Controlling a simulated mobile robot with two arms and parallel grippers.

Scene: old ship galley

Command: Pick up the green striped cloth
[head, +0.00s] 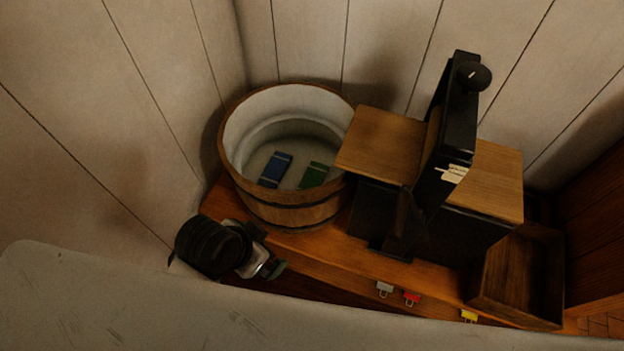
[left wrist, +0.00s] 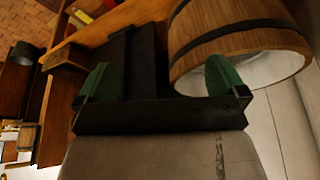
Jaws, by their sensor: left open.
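The green striped cloth (head: 314,175) lies flat on the floor of a round wooden tub (head: 292,215), close to its right wall. A blue striped cloth (head: 275,169) lies to its left in the same tub. My left gripper (head: 268,265) is outside the tub, in front of it and lower left of both cloths. In the left wrist view, its two green fingertips (left wrist: 163,82) are spread apart with nothing held between them. The tub (left wrist: 240,38) shows at the right there, but neither cloth can be made out. My right gripper is not in view.
The tub stands on a wooden shelf (head: 330,251) in a corner of pale plank walls. A tall black device with wooden boards (head: 385,145) stands close to its right. An open wooden box (head: 519,275) is farther right. Grey, red (head: 411,298) and yellow clips line the shelf's front edge.

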